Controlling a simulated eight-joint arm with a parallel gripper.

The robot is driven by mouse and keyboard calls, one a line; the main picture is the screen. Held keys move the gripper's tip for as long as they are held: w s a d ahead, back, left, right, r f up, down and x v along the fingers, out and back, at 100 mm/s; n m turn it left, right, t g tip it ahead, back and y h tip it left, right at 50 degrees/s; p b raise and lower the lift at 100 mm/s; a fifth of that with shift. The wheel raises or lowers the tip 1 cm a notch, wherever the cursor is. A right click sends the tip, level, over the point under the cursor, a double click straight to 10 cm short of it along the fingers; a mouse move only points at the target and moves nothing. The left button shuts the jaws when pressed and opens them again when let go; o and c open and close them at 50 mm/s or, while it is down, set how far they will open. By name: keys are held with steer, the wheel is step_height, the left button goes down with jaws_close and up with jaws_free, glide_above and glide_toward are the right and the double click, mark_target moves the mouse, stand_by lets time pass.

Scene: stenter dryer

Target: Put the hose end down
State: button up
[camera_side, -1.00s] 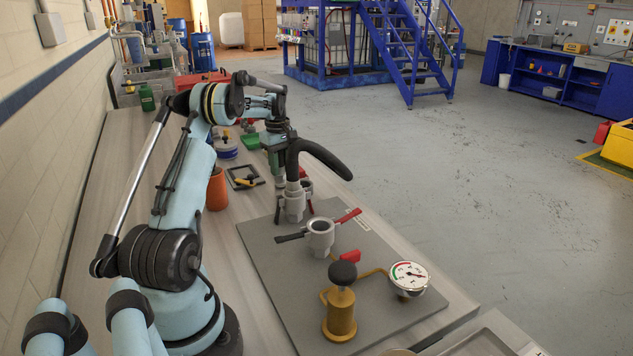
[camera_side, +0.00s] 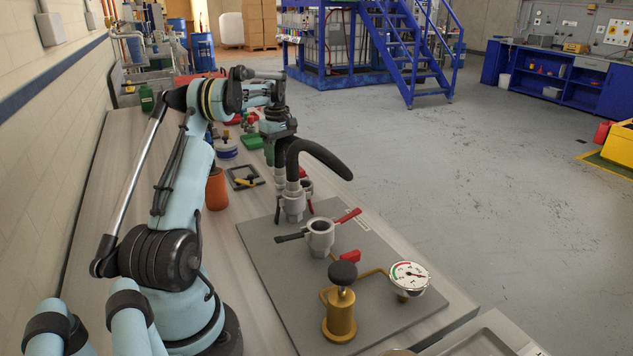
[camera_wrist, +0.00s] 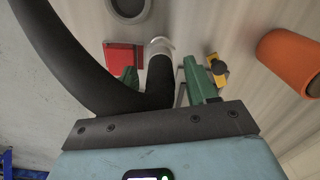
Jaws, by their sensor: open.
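The hose is black and bends over in an arch in the side view (camera_side: 322,156). Its hose end with a grey collar (camera_side: 293,193) points down at a grey coupling on the plate; whether it is seated there is hard to tell. My gripper (camera_side: 281,168) is beside the upright part of the hose, pointing down. In the wrist view my open gripper (camera_wrist: 164,80) has one green finger on each side of the hose end (camera_wrist: 160,60). Contact between fingers and hose cannot be told.
The grey plate (camera_side: 375,310) also carries a second coupling (camera_side: 320,236) with red and black levers, a brass pump (camera_side: 340,312) and a gauge (camera_side: 408,276). An orange cup (camera_side: 217,190) and a dark square frame (camera_side: 245,178) stand to the left.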

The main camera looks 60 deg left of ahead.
step_height(320, 180, up, 8)
steer(key=shift+r, duration=0.4)
steer(key=w+d+r+m+t+y, duration=0.1)
steer(key=w+d+r+m, duration=0.15)
steer(key=d, duration=0.55)
steer(key=w+d+r+m+t, duration=0.1)
steer(key=w+d+m, duration=0.1)
steer(key=d+m, duration=0.35)
steer(key=w+d+r+m+t+y, duration=0.1)
steer(key=w+d+r+m, duration=0.1)
steer(key=d, duration=0.8)
steer(key=s+d+f+m+t, duration=0.1)
steer(key=s+d+f+m, duration=0.1)
steer(key=d, duration=0.4)
steer(key=s+d+f+m+t+h, duration=0.1)
steer(key=s+d+f+m, duration=0.2)
steer(key=d, duration=0.4)
steer(key=s+d+f+m+t+h, duration=0.1)
steer(key=s+d+f+m+t, duration=0.1)
steer(key=s+d+m, duration=0.3)
steer(key=shift+d+f+m, duration=0.5)
steer(key=shift+d+f, duration=0.15)
steer(key=shift+d, duration=0.5)
steer(key=shift+s, duration=0.1)
